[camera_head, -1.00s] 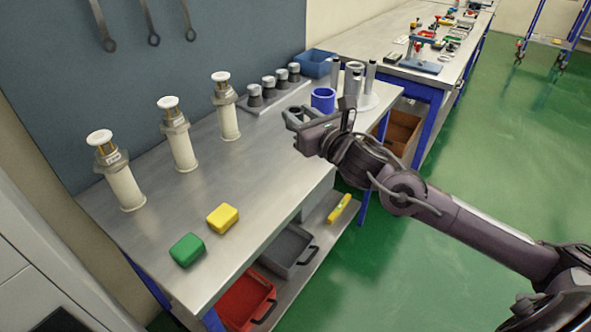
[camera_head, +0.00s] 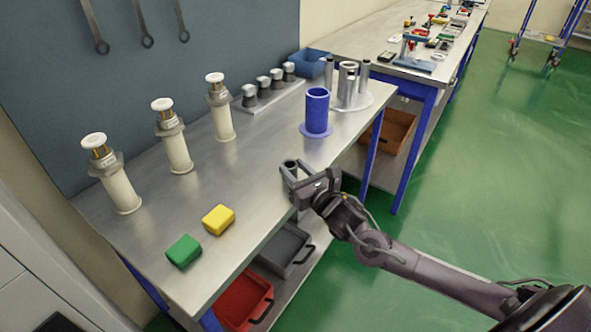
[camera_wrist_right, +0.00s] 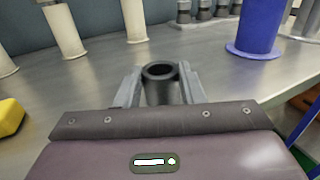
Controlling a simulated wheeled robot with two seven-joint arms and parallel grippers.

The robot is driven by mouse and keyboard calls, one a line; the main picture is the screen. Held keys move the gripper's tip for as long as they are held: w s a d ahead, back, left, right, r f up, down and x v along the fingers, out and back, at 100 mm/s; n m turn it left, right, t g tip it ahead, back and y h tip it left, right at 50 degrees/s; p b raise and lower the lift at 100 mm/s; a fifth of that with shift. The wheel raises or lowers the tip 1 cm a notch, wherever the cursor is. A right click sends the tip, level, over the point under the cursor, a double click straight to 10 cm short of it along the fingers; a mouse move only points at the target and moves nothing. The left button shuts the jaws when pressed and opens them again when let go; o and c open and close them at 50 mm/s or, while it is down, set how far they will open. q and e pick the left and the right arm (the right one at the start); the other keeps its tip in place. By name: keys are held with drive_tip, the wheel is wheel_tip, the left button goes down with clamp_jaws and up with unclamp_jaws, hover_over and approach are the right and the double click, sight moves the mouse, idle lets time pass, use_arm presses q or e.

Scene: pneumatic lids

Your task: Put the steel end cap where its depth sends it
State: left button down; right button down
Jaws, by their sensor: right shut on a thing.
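My right gripper (camera_head: 294,176) is over the right front part of the bench. It is shut on a grey steel end cap (camera_wrist_right: 160,82), a short hollow cylinder standing upright with a dark round opening on top. In the wrist view the fingers hold the cap from both sides; its lower part is hidden by the gripper body. In the head view the cap (camera_head: 290,164) shows small between the fingers. I cannot tell its depth, nor if its bottom touches the bench. My left gripper is not in view.
A blue cylinder (camera_head: 316,108) on a round base and grey posts (camera_head: 347,82) stand behind the gripper. Several grey caps (camera_head: 263,88) sit in a row. Three cream cylinders (camera_head: 177,153) stand left. Yellow (camera_head: 218,219) and green (camera_head: 184,251) blocks lie in front. Mid-bench is clear.

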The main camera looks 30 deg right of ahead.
drive_tip(key=shift+r, duration=0.1)
drive_tip(key=shift+f, duration=0.2)
drive_tip(key=c, duration=0.9)
unclamp_jaws()
drive_tip(key=shift+c, duration=0.2)
drive_tip(key=shift+r, duration=0.2)
drive_tip(key=s+d, duration=0.1)
drive_tip(key=s, duration=1.1)
drive_tip(key=shift+d+b, duration=0.3)
drive_tip(key=shift+d, duration=0.05)
